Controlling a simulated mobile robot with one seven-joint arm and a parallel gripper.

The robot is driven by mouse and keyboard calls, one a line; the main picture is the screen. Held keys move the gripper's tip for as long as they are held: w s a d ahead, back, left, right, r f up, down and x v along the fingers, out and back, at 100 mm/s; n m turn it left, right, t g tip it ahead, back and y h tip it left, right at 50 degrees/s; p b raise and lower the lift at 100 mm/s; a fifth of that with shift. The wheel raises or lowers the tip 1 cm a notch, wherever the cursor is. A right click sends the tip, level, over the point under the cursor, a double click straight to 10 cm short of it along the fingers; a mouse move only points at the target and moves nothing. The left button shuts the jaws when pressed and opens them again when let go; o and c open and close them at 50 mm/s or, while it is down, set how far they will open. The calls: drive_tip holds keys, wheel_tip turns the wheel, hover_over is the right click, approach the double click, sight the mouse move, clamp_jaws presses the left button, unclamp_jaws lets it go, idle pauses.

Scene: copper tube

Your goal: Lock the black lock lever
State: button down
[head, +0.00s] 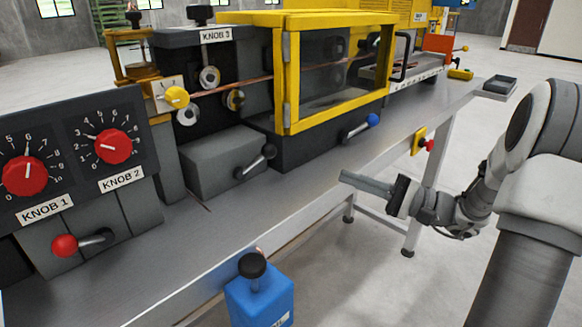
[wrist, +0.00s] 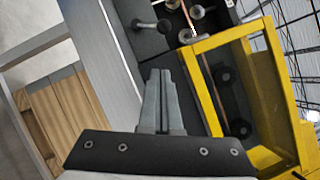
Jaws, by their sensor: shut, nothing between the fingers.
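The black lock lever (head: 255,161) sticks out from the front of a grey box on the bench, its black ball end pointing up and right in the head view. In the wrist view the lever (wrist: 152,25) shows near the top, ahead of my fingertips and apart from them. My gripper (head: 345,176) is shut and empty. It hangs at the front edge of the bench, to the right of the lever in the head view. Its closed fingers (wrist: 160,75) point up the middle of the wrist view.
A yellow-framed window guard (head: 284,80) stands behind the bench front, with a blue-tipped lever (head: 362,128) below it. A red-tipped lever (head: 75,243) and red knobs (head: 25,176) are at left. A blue bottle (head: 262,295) stands in front. The bench top (head: 290,200) before the lever is clear.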

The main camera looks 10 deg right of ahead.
sight(256, 161)
drive_tip(key=shift+w+d+f, duration=0.1)
drive_tip(key=shift+d, duration=0.1)
drive_tip(key=b+x, duration=0.1)
drive_tip(key=x, duration=0.8)
drive_tip(key=shift+w+a+b, duration=0.1)
drive_tip(key=shift+a+b, duration=0.05)
drive_tip(key=shift+b, duration=0.15)
drive_tip(key=a, duration=0.1)
drive_tip(key=a+r, duration=0.1)
drive_tip(key=a, duration=0.1)
drive_tip(key=shift+r+b, duration=0.25)
drive_tip(key=shift+b, duration=0.05)
drive_tip(key=shift+s+a+r, duration=0.2)
drive_tip(key=shift+a+r, duration=0.1)
drive_tip(key=shift+a, duration=0.2)
